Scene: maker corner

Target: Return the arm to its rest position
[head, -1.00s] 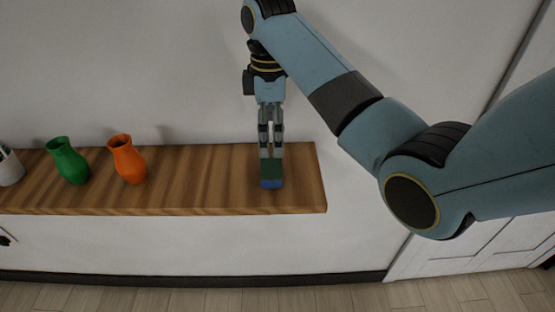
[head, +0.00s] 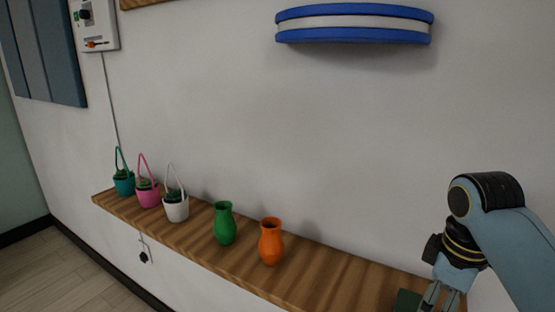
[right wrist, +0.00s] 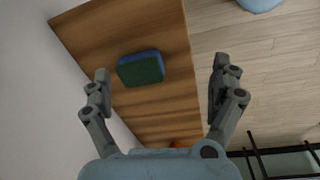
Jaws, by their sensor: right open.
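My right gripper (right wrist: 160,70) is open and empty in the right wrist view, its two fingers spread wide. Part of it also shows at the lower right of the head view (head: 440,298), cut off by the bottom edge. A green and blue block (right wrist: 140,68), like a sponge, lies on the wooden shelf (right wrist: 120,30), apart from the fingers. In the head view the block (head: 404,299) is partly cut off, just left of the gripper. My left gripper is in neither view.
On the shelf stand an orange vase (head: 270,243), a green vase (head: 224,224) and white (head: 176,209), pink (head: 148,196) and teal (head: 123,185) plant pots. A blue and white rounded wall fixture (head: 355,24) hangs above. The wall between is bare.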

